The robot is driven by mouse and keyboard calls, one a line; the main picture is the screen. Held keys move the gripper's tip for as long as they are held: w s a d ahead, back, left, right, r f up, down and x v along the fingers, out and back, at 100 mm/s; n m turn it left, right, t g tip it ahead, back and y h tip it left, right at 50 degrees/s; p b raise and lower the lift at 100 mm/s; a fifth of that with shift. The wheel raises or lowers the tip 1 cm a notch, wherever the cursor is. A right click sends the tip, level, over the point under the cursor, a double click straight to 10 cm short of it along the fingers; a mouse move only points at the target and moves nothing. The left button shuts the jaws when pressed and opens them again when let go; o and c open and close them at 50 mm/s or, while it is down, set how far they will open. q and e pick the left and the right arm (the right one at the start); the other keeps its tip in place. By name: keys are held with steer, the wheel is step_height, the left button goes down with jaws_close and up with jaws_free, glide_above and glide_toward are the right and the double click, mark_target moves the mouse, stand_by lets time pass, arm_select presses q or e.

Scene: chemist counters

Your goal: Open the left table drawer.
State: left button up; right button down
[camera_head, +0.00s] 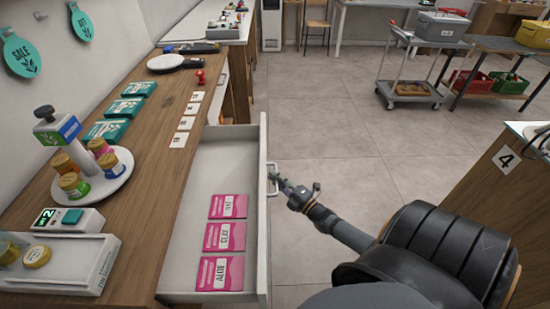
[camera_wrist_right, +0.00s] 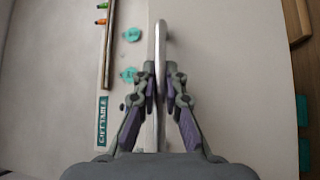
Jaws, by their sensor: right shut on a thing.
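The drawer (camera_head: 263,222) of the wooden table on the left is pulled out, with its white inside showing. Several pink packets (camera_head: 223,237) lie in it. Its small metal handle (camera_head: 273,172) is on the outer face of the drawer front. My right gripper (camera_head: 279,184) reaches the handle from the right. In the right wrist view my right gripper (camera_wrist_right: 160,88) has its fingers closed on the two sides of the handle bar (camera_wrist_right: 161,50). My left gripper is not in view.
The wooden tabletop (camera_head: 150,155) holds a round stand with jars (camera_head: 90,180), teal boxes (camera_head: 120,108) and white cards (camera_head: 185,123). Clear tiled floor (camera_head: 340,130) lies right of the drawer. A grey cart (camera_head: 410,90) stands farther back. A counter marked 4 (camera_head: 490,175) is at the right.

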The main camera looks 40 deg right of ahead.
steer(key=c, duration=1.7)
jaws_free()
steer(key=shift+f, duration=0.1)
steer(key=s, duration=0.4)
steer(key=s+d+f, duration=0.1)
steer(key=s, duration=0.6)
steer(key=shift+s+d+f, duration=0.2)
steer(key=shift+s+d, duration=0.05)
steer(key=shift+s, duration=0.15)
